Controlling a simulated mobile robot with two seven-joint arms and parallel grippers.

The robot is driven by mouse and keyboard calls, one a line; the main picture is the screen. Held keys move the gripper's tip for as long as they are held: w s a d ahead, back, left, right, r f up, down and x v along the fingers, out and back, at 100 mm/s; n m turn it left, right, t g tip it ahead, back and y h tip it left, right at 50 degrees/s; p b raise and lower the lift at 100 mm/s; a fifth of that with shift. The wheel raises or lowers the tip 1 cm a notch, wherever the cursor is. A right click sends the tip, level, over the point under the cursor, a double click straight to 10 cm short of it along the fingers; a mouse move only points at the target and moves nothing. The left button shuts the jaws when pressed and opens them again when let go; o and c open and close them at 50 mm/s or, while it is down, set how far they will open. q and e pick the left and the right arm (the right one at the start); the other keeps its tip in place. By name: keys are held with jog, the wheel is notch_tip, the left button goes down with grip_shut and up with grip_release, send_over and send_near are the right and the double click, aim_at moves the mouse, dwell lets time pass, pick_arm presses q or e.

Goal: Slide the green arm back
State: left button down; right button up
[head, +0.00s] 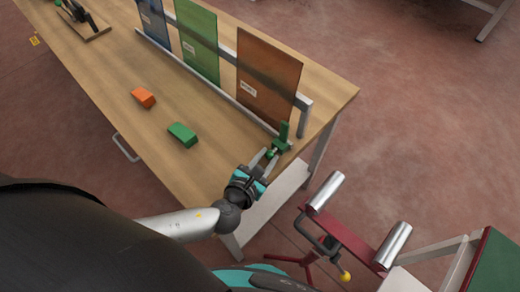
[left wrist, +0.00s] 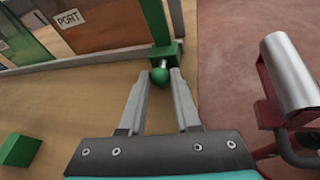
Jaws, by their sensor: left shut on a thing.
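The green arm (head: 283,137) stands upright at the near right end of the table, beside the end of the panel rack. A round green knob (left wrist: 159,75) on a short silver stem sticks out from its green block (left wrist: 165,54) in the left wrist view. My left gripper (head: 267,157) reaches the knob from the near side. In the left wrist view its two fingers (left wrist: 160,82) are on either side of the knob, shut on it. My right gripper is not in view.
Brown (head: 268,78), green (head: 199,42) and blue (head: 155,22) panels stand in the rack. An orange block (head: 143,97) and a green block (head: 183,134) lie on the wooden table (head: 120,120). A red roller stand (head: 335,235) is off the table's right end.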

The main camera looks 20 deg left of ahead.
pick_arm(q)
jog(key=shift+s+d, duration=0.1)
jog(key=shift+d, duration=0.2)
jog(key=c, duration=0.7)
grip_release()
jog(key=shift+o, duration=0.4)
jog(key=shift+a, duration=0.1)
jog(key=p+v, duration=0.1)
jog(key=v, duration=1.4)
jog(key=shift+a+r, duration=0.1)
